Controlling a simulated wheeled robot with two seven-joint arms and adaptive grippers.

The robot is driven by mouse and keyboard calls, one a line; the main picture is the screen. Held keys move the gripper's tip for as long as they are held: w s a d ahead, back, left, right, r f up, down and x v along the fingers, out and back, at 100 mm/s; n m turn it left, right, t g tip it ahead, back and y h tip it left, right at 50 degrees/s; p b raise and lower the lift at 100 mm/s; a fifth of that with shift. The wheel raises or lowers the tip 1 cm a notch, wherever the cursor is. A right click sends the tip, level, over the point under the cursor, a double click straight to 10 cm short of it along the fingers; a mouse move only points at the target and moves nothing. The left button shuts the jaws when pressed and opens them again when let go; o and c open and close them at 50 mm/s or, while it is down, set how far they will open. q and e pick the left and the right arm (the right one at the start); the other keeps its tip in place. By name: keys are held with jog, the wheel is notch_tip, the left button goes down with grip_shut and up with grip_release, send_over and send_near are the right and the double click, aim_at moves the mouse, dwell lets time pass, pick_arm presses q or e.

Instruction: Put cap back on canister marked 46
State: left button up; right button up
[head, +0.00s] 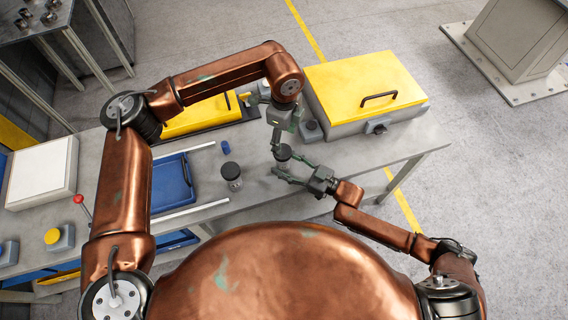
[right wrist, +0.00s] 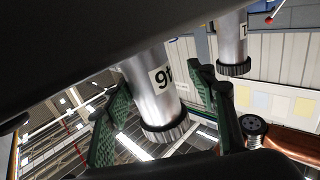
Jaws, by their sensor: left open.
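A grey metal canister (head: 283,153) stands between my grippers on the bench. The right wrist view shows it (right wrist: 158,95) upside down, with a ribbed dark cap or collar (right wrist: 166,131) and a label that looks like 91 or an inverted 46; I cannot tell which. My right gripper (head: 285,167) has its fingers on either side of it; in the wrist view my right gripper (right wrist: 160,85) flanks it, contact unclear. My left gripper (head: 279,140) is open, pointing down just above its top. A second canister (head: 232,176) with a black top stands to the left, also in the wrist view (right wrist: 232,45).
A grey case with a yellow lid (head: 365,85) stands behind on the right. The bench (head: 385,148) is clear on the right.

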pick_arm(q)
jog(key=shift+w+d+f, duration=0.1)
jog(key=shift+w+f, duration=0.4)
jog(key=shift+w, duration=0.3)
pick_arm(e)
jog(key=shift+w+d+f, duration=0.1)
jog(key=shift+w+f, duration=0.4)
jog(key=shift+w, duration=0.2)
jog(key=c, duration=0.3)
pick_arm(q)
jog(key=shift+w, duration=0.15)
pick_arm(e)
jog(key=shift+w, duration=0.1)
jog(key=shift+c, duration=0.8)
pick_arm(q)
jog(key=shift+s+r, duration=0.25)
jog(key=shift+s, duration=0.25)
pick_arm(e)
jog(key=shift+s+r, duration=0.25)
jog(key=shift+s, duration=0.15)
jog(key=c, duration=0.5)
pick_arm(q)
jog(key=shift+w+f, duration=0.2)
jog(key=shift+w, duration=0.1)
pick_arm(e)
jog(key=shift+w+f, duration=0.15)
jog(key=shift+w, duration=0.1)
grip_shut()
